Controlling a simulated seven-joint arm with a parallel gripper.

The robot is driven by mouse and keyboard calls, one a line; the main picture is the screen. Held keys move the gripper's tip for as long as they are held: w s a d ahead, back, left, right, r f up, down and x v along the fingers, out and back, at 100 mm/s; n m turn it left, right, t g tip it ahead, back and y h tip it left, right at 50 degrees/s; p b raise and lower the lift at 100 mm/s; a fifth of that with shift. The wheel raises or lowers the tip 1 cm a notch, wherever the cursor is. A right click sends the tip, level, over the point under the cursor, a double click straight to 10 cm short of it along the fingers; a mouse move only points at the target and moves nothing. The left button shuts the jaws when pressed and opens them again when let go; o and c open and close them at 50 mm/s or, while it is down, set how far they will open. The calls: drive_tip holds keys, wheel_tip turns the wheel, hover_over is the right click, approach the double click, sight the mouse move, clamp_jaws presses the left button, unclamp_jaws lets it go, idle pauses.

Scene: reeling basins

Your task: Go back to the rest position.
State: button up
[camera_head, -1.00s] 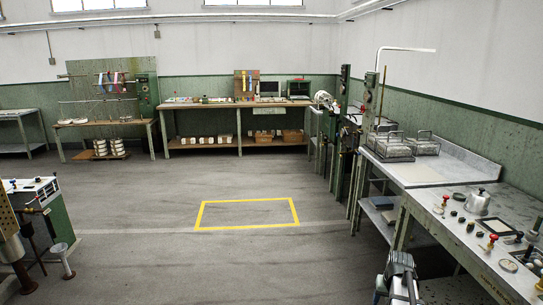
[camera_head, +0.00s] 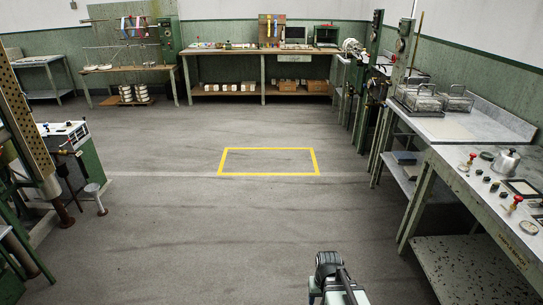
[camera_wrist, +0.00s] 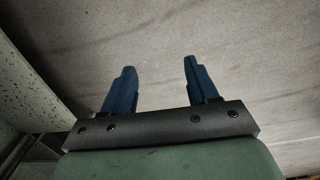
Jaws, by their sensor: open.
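My gripper shows in the wrist view (camera_wrist: 160,85) with its two blue fingers spread apart and nothing between them. Bare grey floor lies beyond the fingertips. In the head view only part of my arm shows at the bottom, right of centre, over open floor; the fingers cannot be made out there. The arm is apart from the grey workbench (camera_head: 465,205) on the right.
A kettle (camera_head: 507,160) and several small knobs stand on the right bench. Wire baskets (camera_head: 430,98) sit farther back. A yellow floor rectangle (camera_head: 268,174) lies ahead on clear floor. A green machine (camera_head: 75,150) stands at left.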

drive_tip(key=s+f+g, duration=0.3)
drive_tip(key=s+f, duration=0.7)
drive_tip(key=s, duration=0.4)
drive_tip(key=s+f+g, duration=0.3)
drive_tip(key=s+f, duration=0.6)
drive_tip(key=s, duration=0.6)
drive_tip(key=shift+d+f+g, duration=0.15)
drive_tip(key=shift+f+g, duration=0.15)
drive_tip(key=shift+f, duration=0.05)
drive_tip(key=shift+c, duration=0.3)
